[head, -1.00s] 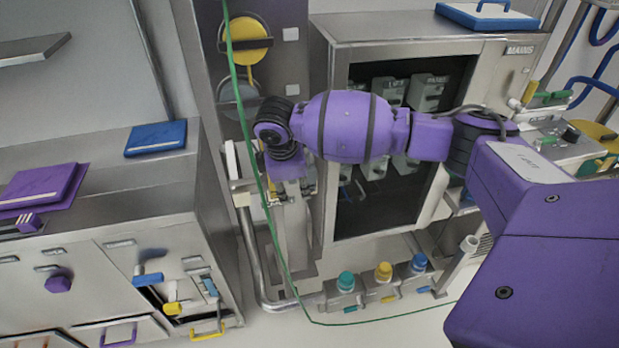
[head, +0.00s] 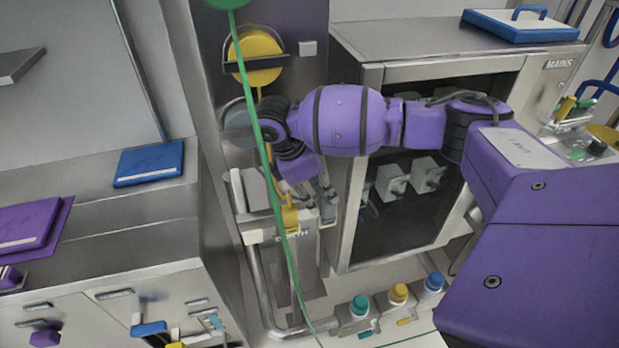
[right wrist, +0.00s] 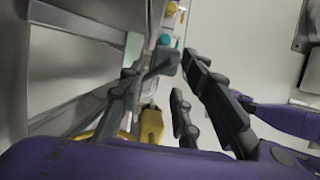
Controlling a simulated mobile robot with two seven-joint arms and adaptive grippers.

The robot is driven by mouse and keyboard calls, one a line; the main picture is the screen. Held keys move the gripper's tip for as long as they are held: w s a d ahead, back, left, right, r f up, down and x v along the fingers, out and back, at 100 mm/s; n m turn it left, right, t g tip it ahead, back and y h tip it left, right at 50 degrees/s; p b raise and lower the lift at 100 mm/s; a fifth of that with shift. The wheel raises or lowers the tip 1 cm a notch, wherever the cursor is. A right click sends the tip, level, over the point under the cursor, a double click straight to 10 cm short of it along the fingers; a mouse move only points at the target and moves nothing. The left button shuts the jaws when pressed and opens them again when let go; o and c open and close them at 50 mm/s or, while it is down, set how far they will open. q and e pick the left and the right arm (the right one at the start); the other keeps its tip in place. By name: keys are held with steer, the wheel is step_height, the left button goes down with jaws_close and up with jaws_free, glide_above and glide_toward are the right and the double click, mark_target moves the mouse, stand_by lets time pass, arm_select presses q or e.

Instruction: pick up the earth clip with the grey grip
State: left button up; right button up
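A grey clip-like piece (head: 328,208) shows at the bar marked EARTH (head: 293,236), beside a yellow clip (head: 290,217). In the right wrist view a grey-blue grip (right wrist: 166,62) lies between the finger ends of my right gripper (right wrist: 164,74), with a gap to the right finger. Contact with the left finger is unclear. The yellow clip (right wrist: 152,124) is nearer the palm. In the head view my right gripper (head: 312,190) is small and partly hidden by its wrist, just above the bar. It looks open. My left gripper is not in view.
A green cable (head: 270,170) hangs in front of the bar. An open-fronted cabinet (head: 455,70) stands to the right. A steel counter (head: 100,215) with drawers is at the left.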

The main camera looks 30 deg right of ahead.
mark_target(325, 200)
steer(key=x, duration=0.5)
steer(key=shift+s+d+r, duration=0.1)
steer(key=shift+s+d, duration=0.05)
steer(key=shift+s, duration=0.25)
steer(key=shift+d+f, duration=0.15)
steer(key=shift+f, duration=0.3)
jaws_close()
